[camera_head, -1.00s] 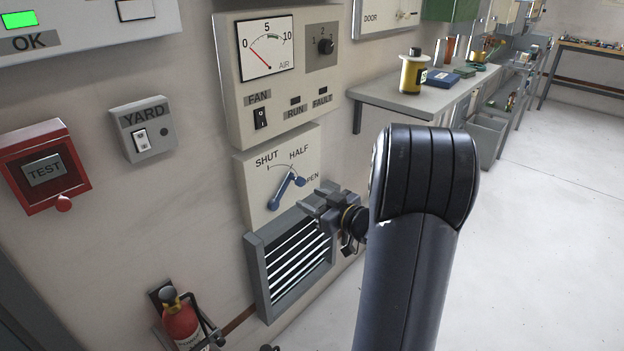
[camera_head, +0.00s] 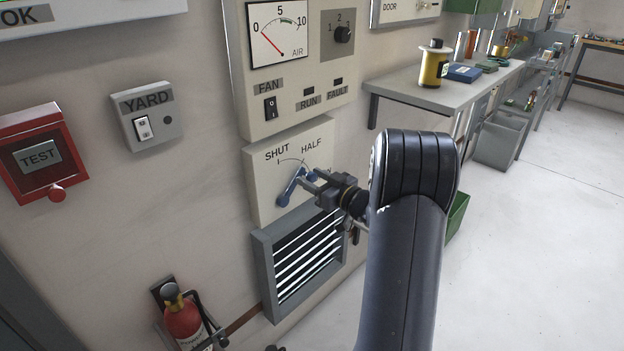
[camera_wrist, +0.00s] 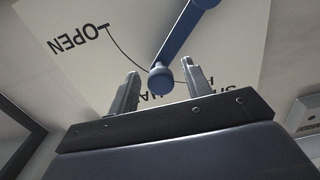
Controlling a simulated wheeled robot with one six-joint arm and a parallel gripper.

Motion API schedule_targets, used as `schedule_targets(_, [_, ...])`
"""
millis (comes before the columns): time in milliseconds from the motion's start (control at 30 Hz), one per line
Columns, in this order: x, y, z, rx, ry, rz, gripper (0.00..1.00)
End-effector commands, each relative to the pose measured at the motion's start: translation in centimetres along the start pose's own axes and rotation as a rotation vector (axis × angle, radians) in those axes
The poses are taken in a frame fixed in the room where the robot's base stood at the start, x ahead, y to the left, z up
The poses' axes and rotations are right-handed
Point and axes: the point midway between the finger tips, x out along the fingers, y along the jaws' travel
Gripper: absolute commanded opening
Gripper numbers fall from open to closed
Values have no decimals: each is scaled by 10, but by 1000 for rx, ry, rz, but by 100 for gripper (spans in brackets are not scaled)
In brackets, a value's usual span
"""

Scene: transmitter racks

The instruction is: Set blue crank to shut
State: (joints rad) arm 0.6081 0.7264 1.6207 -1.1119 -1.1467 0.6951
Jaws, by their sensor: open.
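The blue crank (camera_head: 292,186) is on a pale panel (camera_head: 262,170) marked SHUT, HALF and, in the wrist view, OPEN. Its arm slants up to the right from its pivot, with its knob end near the HALF mark. My gripper (camera_head: 310,182) is at the knob, coming from the right. In the wrist view, the open fingers of my gripper (camera_wrist: 160,84) stand on either side of the crank's knob (camera_wrist: 161,79), with visible gaps. The fingers partly hide the HALF and SHUT lettering there, and my gripper hides OPEN in the head view.
A louvred vent (camera_head: 303,262) sits just below the panel, and a fan control box (camera_head: 292,75) above it. A red TEST box (camera_head: 40,155), a YARD switch (camera_head: 147,117) and a fire extinguisher (camera_head: 183,320) are to the left. A shelf (camera_head: 400,82) juts out at right.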

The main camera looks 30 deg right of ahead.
Motion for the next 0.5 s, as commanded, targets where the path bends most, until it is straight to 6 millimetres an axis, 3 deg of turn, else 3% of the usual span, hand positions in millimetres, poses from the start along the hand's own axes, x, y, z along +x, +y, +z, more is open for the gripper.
schedule_targets(367, [7,0,0,-1,0,0,47])
schedule_targets(500, [7,0,0,-1,0,0,36])
